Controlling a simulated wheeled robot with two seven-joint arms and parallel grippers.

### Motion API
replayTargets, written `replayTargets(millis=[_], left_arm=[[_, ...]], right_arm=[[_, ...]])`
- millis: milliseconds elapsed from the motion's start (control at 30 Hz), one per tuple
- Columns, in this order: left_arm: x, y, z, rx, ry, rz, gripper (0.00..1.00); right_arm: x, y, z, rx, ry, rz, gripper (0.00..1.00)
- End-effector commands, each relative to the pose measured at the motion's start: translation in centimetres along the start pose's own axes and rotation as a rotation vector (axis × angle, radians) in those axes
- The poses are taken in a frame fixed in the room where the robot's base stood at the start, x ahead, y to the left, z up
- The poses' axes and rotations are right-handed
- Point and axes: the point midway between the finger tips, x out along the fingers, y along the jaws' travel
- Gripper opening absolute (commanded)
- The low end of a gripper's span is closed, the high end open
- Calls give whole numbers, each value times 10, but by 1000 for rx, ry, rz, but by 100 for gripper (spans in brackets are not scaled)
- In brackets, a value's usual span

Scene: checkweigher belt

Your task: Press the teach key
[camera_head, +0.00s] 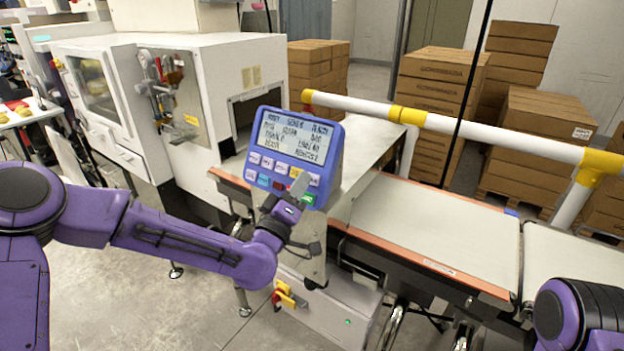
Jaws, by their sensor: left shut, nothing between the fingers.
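A blue-purple control panel (333,168) with a lit screen (292,138) stands over the near side of the belt. Below the screen are rows of small keys (267,162). Several are pale, and others are blue, dark red, yellow and green; their labels are too small to read, so I cannot tell which is the teach key. My left gripper (299,185) is shut and empty, its fingertips in front of the lower right keys and hiding part of them. I cannot tell whether the tips touch a key. My right gripper is out of view; only part of its arm shows at lower right.
The conveyor belt (440,225) runs to the right behind the panel. A yellow-and-white rail (480,133) crosses behind it. A white machine (225,60) stands at left. A red-yellow switch (287,297) sits below the panel. Stacked cartons (437,95) fill the back.

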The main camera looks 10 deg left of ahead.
Motion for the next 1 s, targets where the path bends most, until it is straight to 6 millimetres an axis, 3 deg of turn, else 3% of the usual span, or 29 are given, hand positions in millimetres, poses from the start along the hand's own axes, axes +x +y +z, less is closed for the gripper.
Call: replayTargets(millis=[500, 833, 1000], left_arm=[[-32, 24, -25, 0, 1, 0, 0], [-34, 25, -25, 0, 1, 0, 0], [-44, 35, -35, -1, 1, -1, 0]], right_arm=[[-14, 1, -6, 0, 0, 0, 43], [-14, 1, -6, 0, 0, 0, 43], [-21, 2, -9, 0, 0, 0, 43]])
